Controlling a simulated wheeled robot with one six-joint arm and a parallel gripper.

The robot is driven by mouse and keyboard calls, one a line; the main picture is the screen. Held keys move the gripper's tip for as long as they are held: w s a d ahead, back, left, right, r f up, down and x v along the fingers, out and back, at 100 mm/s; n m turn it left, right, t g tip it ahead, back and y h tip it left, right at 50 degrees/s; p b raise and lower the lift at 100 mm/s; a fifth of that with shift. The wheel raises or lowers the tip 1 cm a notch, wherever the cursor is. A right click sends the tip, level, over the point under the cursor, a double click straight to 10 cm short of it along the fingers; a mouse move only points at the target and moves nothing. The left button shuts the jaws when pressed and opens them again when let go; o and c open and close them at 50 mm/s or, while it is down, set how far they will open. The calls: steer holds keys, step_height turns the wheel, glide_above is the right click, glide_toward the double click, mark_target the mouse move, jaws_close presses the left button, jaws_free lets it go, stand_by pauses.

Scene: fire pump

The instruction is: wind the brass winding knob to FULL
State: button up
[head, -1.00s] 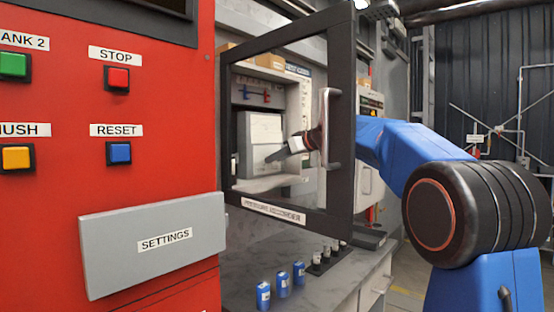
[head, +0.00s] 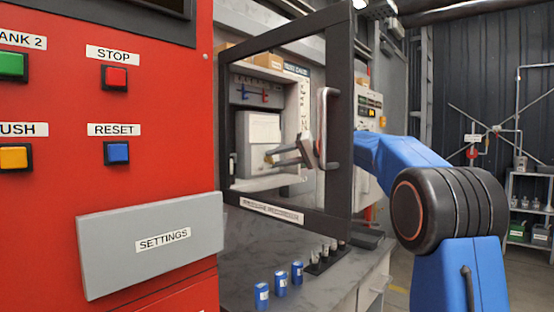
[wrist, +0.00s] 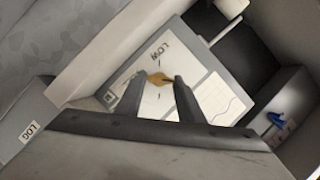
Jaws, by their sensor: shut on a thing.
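The brass winding knob (wrist: 159,79) is on a pale panel inside the recorder cabinet, below the printed word LOW in the wrist view. My gripper (wrist: 158,82) has one finger on each side of it and is shut on it. In the head view, my gripper (head: 272,157) reaches into the cabinet, with a bit of brass at its tips. The panel (wrist: 196,75) also bears a curve chart. The word FULL cannot be read, and the knob's exact setting cannot be told.
A dark-framed door (head: 343,190) with a metal handle stands open in front of the cabinet, close to my arm. Several small blue cylinders (head: 281,284) stand on the grey counter. A red panel (head: 60,100) with buttons fills the left. A grey SETTINGS cover (head: 120,255) juts out.

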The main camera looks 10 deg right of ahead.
steer(key=m, duration=0.1)
steer(key=m+y, duration=0.1)
steer(key=m, duration=0.1)
steer(key=m+y, duration=0.1)
steer(key=shift+w+d+f+m, duration=0.1)
steer(key=shift+f+m, duration=0.2)
steer(key=shift+f+m+t+y, duration=0.1)
steer(key=shift+m+t+y, duration=0.3)
steer(key=shift+m, duration=0.65)
steer(key=shift+f+m+t+y, duration=0.1)
steer(key=shift+m+y, duration=0.5)
steer(key=shift+m, duration=0.45)
steer(key=o, duration=1.1)
steer(key=shift+c, duration=0.2)
steer(key=shift+d, duration=0.1)
steer(key=v, duration=1.7)
steer(key=shift+s, duration=0.2)
steer(key=shift+f, duration=0.1)
